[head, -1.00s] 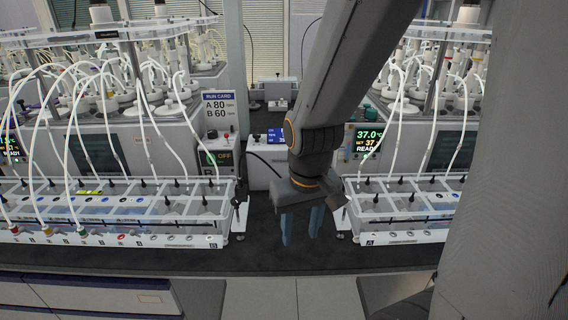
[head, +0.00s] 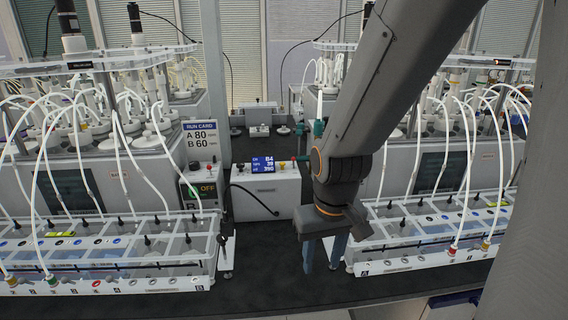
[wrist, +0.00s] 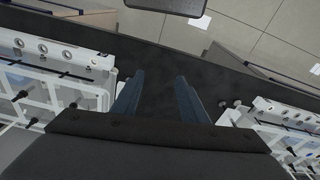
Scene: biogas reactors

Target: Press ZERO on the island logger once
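A white box, likely the island logger (head: 266,191), stands on the dark bench between the two reactor stations in the head view. Its blue display (head: 262,167) shows small white digits, and small knobs or buttons sit near its top edge. I cannot read a ZERO label. My gripper (head: 323,254) hangs fingers down, in front and to the right of the box, apart from it. In the wrist view my gripper (wrist: 159,96) has its two blue fingers well apart with only dark bench between them.
White racks with tubes stand at left (head: 130,262) and right (head: 430,235), close to my gripper on the right. A control box reading OFF (head: 202,190) sits left, under a run card (head: 200,138). The dark bench top (head: 262,255) is clear before the white box.

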